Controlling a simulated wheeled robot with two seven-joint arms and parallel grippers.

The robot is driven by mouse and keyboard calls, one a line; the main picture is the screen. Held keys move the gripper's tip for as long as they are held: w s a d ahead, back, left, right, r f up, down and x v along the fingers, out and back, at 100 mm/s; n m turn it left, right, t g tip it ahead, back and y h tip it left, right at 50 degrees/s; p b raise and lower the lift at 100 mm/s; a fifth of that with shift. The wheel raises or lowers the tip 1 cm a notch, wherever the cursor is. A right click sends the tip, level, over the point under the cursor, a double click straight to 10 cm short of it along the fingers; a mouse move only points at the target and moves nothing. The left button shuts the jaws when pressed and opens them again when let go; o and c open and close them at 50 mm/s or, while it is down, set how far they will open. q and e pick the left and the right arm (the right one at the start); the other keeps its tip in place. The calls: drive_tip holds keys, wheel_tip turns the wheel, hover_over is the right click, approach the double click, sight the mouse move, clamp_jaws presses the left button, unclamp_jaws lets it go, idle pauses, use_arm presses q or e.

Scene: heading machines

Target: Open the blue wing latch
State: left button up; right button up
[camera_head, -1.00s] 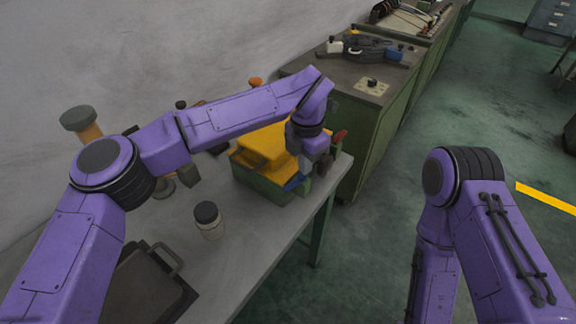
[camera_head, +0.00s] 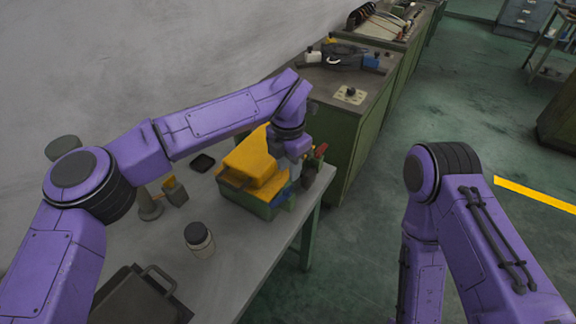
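A box with a yellow top (camera_head: 250,165) and a green body (camera_head: 262,211) stands on the grey table, right of its middle. A small blue part (camera_head: 281,194), probably the wing latch, shows low at the box's right side; its shape and position are too small to read. My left gripper (camera_head: 296,172) points down over the box's right end, close above the blue part. Its fingers are small and partly merged with the parts behind, so I cannot tell whether they touch the latch or are open. My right arm stands at the right; its gripper is out of view.
A jar with a dark lid (camera_head: 199,240) and a dark case with a handle (camera_head: 140,297) lie nearer on the table. A red-tipped part (camera_head: 320,151) shows beside my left gripper. A green cabinet (camera_head: 335,125) stands behind. Open floor lies to the right.

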use_arm(q)
drive_tip(key=shift+r+p, duration=0.3)
drive_tip(key=shift+r, duration=0.3)
wheel_tip(320, 180, up, 6)
drive_tip(key=p, duration=0.4)
drive_tip(key=shift+a+f+p, duration=0.1)
drive_tip(key=shift+p, duration=0.25)
wheel_tip(320, 180, up, 10)
drive_tip(key=b, duration=0.2)
drive_tip(key=shift+r, duration=0.25)
